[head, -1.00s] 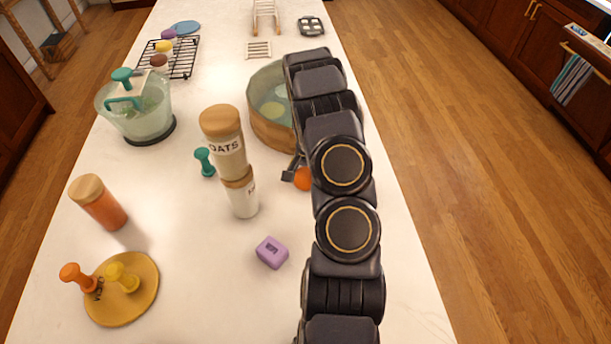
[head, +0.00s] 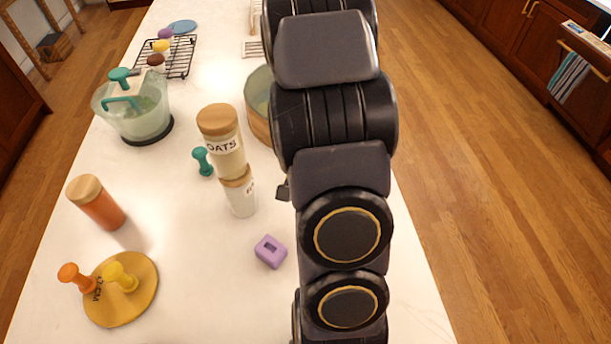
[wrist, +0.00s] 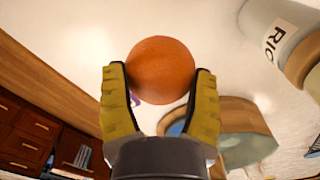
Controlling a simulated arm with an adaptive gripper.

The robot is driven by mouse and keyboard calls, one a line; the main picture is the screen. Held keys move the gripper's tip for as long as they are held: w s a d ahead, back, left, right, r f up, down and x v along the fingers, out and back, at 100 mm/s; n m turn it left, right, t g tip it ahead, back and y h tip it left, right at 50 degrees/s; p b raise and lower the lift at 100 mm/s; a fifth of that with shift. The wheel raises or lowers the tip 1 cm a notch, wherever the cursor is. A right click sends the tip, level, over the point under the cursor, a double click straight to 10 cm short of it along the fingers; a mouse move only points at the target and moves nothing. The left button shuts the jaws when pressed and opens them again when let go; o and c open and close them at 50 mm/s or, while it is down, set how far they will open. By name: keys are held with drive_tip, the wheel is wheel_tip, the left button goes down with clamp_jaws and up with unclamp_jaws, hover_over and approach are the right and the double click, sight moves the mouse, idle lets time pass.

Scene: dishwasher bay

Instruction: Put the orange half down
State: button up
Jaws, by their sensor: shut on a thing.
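The orange half (wrist: 161,70) is between the two yellow-padded fingers of my gripper (wrist: 160,92) in the wrist view. It looks round from this side, with dimpled orange skin; its cut face is not seen. My gripper is shut on it, with the white counter behind. In the head view my arm hides the orange half and nearly all of the gripper. I cannot tell how high it is above the counter.
A stack of the oats jar (head: 222,140) and a white jar (head: 239,192) stands left of my arm. A purple block (head: 270,251) lies nearer. A round wooden-sided bowl (head: 258,110) is partly behind my arm. The counter's left-centre has free room.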

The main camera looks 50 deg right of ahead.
drive_tip(key=shift+s+a+r, duration=0.2)
drive_tip(key=shift+s+a, duration=0.1)
drive_tip(key=shift+a, duration=0.05)
